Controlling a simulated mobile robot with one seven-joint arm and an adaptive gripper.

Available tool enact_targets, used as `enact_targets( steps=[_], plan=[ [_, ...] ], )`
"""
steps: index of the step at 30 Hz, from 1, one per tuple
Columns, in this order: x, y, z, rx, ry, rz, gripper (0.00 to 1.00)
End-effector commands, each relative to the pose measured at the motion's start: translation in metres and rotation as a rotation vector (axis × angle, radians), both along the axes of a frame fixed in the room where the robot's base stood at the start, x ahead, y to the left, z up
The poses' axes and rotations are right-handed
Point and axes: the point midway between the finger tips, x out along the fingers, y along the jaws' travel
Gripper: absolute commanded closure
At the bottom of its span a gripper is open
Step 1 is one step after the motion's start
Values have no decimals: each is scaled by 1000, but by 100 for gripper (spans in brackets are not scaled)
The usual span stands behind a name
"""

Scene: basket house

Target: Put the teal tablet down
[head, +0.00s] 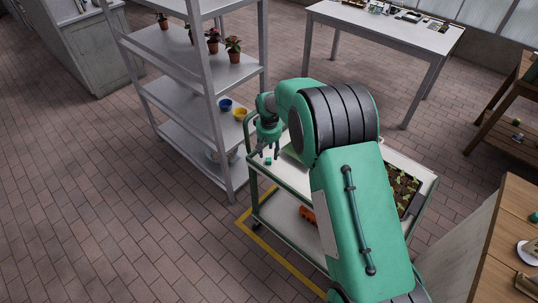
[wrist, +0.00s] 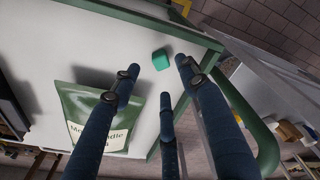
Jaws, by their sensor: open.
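The teal tablet (head: 268,161) is a small teal block on the white top of the cart (head: 293,178), near its left end. In the wrist view the teal tablet (wrist: 160,59) lies on the white surface near the cart's edge, just beyond my fingertips. My gripper (head: 271,154) points down over that end of the cart. In the wrist view my gripper (wrist: 157,76) has its dark fingers spread, with nothing between them. The tablet looks apart from the fingers, though the exact gap is hard to tell.
A printed packet (wrist: 95,115) lies on the cart top beside the fingers. A seedling tray (head: 403,188) stands at the cart's right end. A grey shelf rack (head: 190,95) with potted plants and bowls stands close on the left. The cart has a green rail (wrist: 262,130).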

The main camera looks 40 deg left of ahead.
Motion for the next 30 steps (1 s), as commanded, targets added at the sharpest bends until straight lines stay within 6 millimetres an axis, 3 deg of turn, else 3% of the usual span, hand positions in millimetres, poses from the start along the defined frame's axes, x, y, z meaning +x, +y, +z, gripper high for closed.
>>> enact_targets(
  steps=[3,12,30],
  plan=[
    [-2,-1,24,3,-1,0,56],
    [-5,-4,60,1,0,0,56],
    [-6,-5,68,0,0,0,56]
  ],
)
